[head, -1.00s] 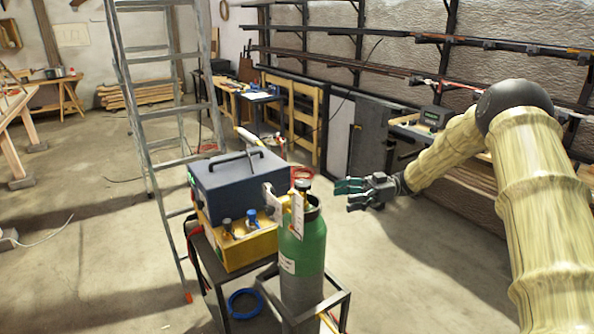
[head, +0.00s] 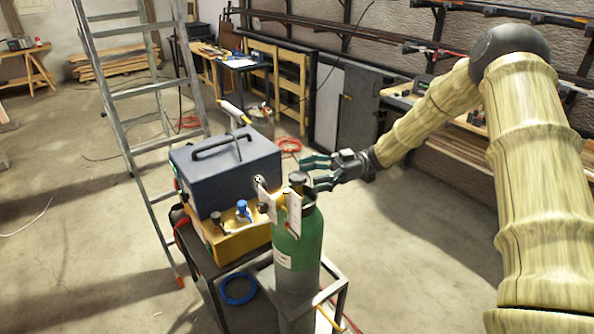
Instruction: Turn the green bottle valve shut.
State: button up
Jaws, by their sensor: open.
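The green bottle (head: 297,246) stands upright in a dark metal cart frame, right of the welding box. Its valve (head: 298,178) is a small dark knob at the top, with white tags hanging beside it. My gripper (head: 308,172) comes in from the right at valve height, its green-tipped fingers open. In the picture the fingers lie around or just behind the knob; I cannot tell whether they touch it. My arm crosses the right side of the view.
A blue-grey box (head: 225,165) sits on a yellow unit (head: 238,236) on the cart, close left of the bottle. A ladder (head: 115,85) stands behind at left. Shelving (head: 400,30) lines the back wall. The floor right of the bottle is clear.

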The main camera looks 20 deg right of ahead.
aim_at(298, 175)
jog(key=w+a, duration=0.1)
jog(key=a+f, duration=0.1)
jog(key=w+a+p, duration=0.1)
jog(key=shift+w+a+f, duration=0.25)
jog(key=shift+w+f, duration=0.05)
jog(key=shift+f, duration=0.1)
jog(key=shift+w+a, duration=0.15)
jog(key=shift+s+a+r, duration=0.3)
jog(key=shift+s, duration=0.1)
jog(key=shift+s+d+r, duration=0.15)
jog(key=shift+s+r, duration=0.05)
jog(key=shift+s, duration=0.2)
jog(key=shift+c, duration=0.6)
jog(key=shift+d, duration=0.3)
jog(key=c, duration=0.4)
jog(key=shift+w+d+f, duration=0.1)
jog(key=shift+w+f, duration=0.3)
jog(key=shift+f, duration=0.05)
jog(key=c, duration=0.5)
jog(key=shift+o, duration=0.2)
jog(key=shift+r, duration=0.1)
jog(key=shift+s, duration=0.1)
